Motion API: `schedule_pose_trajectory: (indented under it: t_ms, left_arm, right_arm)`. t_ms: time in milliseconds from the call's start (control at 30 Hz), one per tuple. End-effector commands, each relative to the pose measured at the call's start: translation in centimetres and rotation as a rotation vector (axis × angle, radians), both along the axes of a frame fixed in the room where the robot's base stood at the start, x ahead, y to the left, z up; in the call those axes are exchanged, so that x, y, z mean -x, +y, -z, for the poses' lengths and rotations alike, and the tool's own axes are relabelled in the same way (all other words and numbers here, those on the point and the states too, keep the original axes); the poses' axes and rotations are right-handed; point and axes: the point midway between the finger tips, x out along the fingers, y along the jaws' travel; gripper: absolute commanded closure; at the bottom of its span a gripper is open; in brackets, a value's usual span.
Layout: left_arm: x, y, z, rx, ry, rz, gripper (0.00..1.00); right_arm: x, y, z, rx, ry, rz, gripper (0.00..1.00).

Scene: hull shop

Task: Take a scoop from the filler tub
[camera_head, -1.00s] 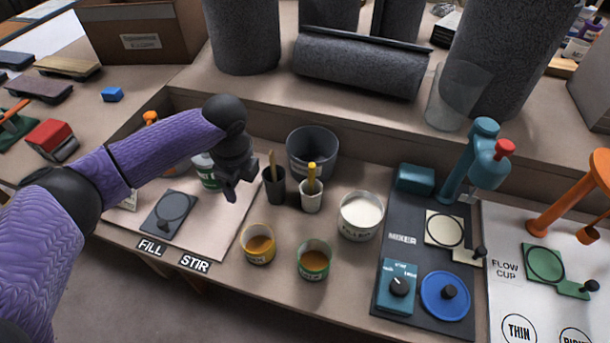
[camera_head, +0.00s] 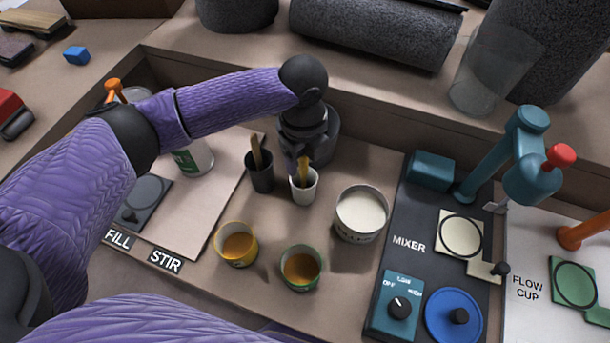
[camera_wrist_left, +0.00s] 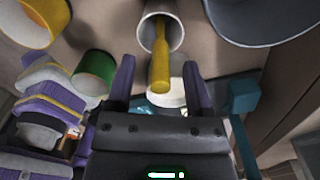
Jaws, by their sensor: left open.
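A white tub of pale cream filler (camera_head: 361,228) stands open left of the mixer panel. A small white cup (camera_head: 303,194) holds a yellow-handled tool (camera_head: 304,172), its lower end hidden inside. My left gripper (camera_head: 301,160) points down just over this cup. In the left wrist view, the open fingers (camera_wrist_left: 158,85) stand on either side of the yellow handle (camera_wrist_left: 160,65), which reaches toward the space between them. The white cup (camera_wrist_left: 149,28) is also in that view. I cannot tell if a finger touches the handle. My right gripper is out of view.
A dark cup (camera_head: 262,181) with a wooden stick is just left of the white cup, and a grey bucket (camera_head: 331,140) is behind. Yellow (camera_head: 228,255) and green-rimmed (camera_head: 301,280) cups of amber liquid stand in front. The mixer (camera_head: 410,265) is at right.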

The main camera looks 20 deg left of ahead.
Motion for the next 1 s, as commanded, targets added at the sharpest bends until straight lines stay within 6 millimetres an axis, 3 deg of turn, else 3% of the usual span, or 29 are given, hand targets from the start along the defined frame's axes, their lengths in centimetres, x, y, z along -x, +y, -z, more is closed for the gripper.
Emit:
schedule_pose_trajectory:
  t_ms: [33,67,267,500,600,900,1000]
  left_arm:
    - [0.0,0.0,1.7,0.000,0.004,0.000,0.34]
    - [0.0,0.0,2.0,-0.001,0.004,0.000,0.34]
    - [0.0,0.0,1.6,-0.001,0.000,0.000,0.34]
    - [0.0,0.0,1.6,-0.001,0.000,0.000,0.85]
    - [0.0,0.0,1.6,-0.001,0.000,-0.001,1.00]
    - [0.0,0.0,1.6,-0.001,0.000,-0.001,1.00]
    - [0.0,0.0,0.6,0.000,-0.004,-0.001,1.00]
  right_arm:
    - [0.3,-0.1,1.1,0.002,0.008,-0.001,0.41]
    - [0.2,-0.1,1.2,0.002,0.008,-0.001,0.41]
    - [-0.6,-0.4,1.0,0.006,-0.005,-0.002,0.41]
    - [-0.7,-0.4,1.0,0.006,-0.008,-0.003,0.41]
    - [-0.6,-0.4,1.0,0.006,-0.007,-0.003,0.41]
    - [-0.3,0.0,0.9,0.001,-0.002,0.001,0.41]
    - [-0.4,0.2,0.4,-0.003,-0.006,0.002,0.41]
